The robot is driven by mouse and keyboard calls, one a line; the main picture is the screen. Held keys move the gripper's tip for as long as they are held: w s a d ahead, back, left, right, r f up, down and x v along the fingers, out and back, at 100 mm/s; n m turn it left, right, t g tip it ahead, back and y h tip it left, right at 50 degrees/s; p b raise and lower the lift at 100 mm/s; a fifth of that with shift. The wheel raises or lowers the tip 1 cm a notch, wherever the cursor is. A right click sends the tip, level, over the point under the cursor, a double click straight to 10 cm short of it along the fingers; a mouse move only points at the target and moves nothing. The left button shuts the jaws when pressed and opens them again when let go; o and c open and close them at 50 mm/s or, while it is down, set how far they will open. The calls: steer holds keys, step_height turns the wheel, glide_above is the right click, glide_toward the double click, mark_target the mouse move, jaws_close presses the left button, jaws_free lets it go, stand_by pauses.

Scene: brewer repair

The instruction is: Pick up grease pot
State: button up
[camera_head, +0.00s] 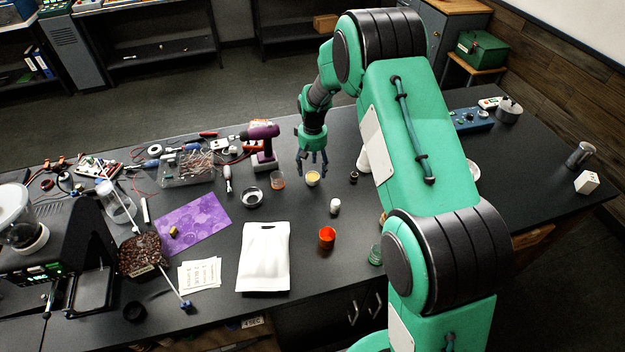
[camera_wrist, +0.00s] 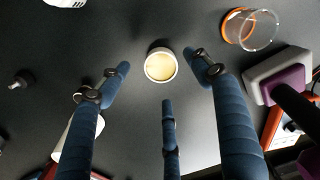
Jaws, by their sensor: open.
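The grease pot (camera_head: 313,178) looks to be the small, round white pot with pale yellow contents. It stands upright on the dark table below my gripper. It also shows in the wrist view (camera_wrist: 160,65), its open top facing the camera. My gripper (camera_head: 312,168) has three blue fingers and points down just above the pot. In the wrist view my gripper (camera_wrist: 160,74) is open, with fingertips left and right of the pot and the third finger nearer the camera. Nothing is held. I cannot tell the exact height of the fingertips above the pot.
A clear cup with an orange rim (camera_head: 277,181) stands left of the pot, with a purple drill (camera_head: 262,143) behind it. A white bag (camera_head: 264,258) lies front left.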

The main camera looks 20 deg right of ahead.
mark_target(313, 177)
stand_by(0.3)
steer(key=shift+f, duration=2.65)
steer(key=c, duration=1.4)
steer(key=shift+o, duration=0.2)
step_height(313, 177, up, 10)
